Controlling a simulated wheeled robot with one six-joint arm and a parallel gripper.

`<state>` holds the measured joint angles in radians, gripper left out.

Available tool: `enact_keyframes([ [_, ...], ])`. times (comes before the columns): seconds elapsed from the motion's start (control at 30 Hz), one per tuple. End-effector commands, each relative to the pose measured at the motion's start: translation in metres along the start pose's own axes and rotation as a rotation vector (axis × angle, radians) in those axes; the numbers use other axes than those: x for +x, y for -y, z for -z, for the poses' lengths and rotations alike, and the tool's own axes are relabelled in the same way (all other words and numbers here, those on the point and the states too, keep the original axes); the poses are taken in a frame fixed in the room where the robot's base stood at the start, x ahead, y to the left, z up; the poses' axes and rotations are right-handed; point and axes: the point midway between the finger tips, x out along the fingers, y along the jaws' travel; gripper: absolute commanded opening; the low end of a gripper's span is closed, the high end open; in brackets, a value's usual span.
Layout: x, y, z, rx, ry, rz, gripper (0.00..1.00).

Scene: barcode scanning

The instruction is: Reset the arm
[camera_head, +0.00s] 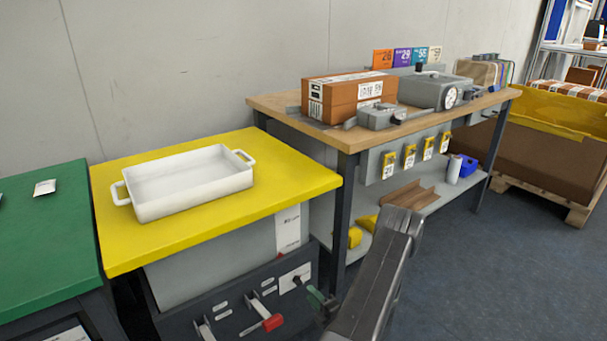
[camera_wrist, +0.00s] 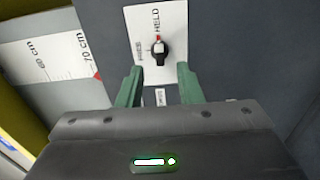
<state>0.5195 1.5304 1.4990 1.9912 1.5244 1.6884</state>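My arm (camera_head: 376,280) reaches in from the bottom centre of the head view. My gripper (camera_wrist: 159,72) shows two green fingers held apart in the wrist view, with nothing between them that I can see it gripping. Beyond the fingertips is a black knob (camera_wrist: 158,52) with a red tip pointing up, on a white plate (camera_wrist: 173,18) lettered HELD along one side. Whether the fingers touch the plate cannot be told. In the head view the green gripper (camera_head: 319,299) is low in front of the panel under the yellow table, partly hidden by my arm.
The yellow table (camera_head: 120,245) bears a white tray (camera_head: 150,210). A red-handled lever (camera_head: 272,322) on the dark panel is close left of my gripper. A wooden workbench (camera_head: 275,103) with boxes stands behind, its dark leg (camera_head: 343,220) near my arm.

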Motion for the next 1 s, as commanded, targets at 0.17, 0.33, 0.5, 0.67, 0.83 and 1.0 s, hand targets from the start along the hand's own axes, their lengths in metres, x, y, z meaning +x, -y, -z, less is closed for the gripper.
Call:
enact_keyframes([
  [0.17,0.031,0.002,0.001,-0.003,-0.004,0.0,0.33],
  [0.33,0.047,0.0,0.0,-0.001,-0.002,-0.001,0.33],
  [0.5,0.05,-0.001,0.0,-0.007,0.001,0.0,0.33],
  [0.67,0.05,-0.001,0.0,-0.009,0.001,0.0,0.33],
  [0.83,0.049,-0.001,0.0,-0.008,0.001,0.0,0.33],
  [1.0,0.034,-0.002,-0.001,0.002,0.003,0.001,0.33],
])
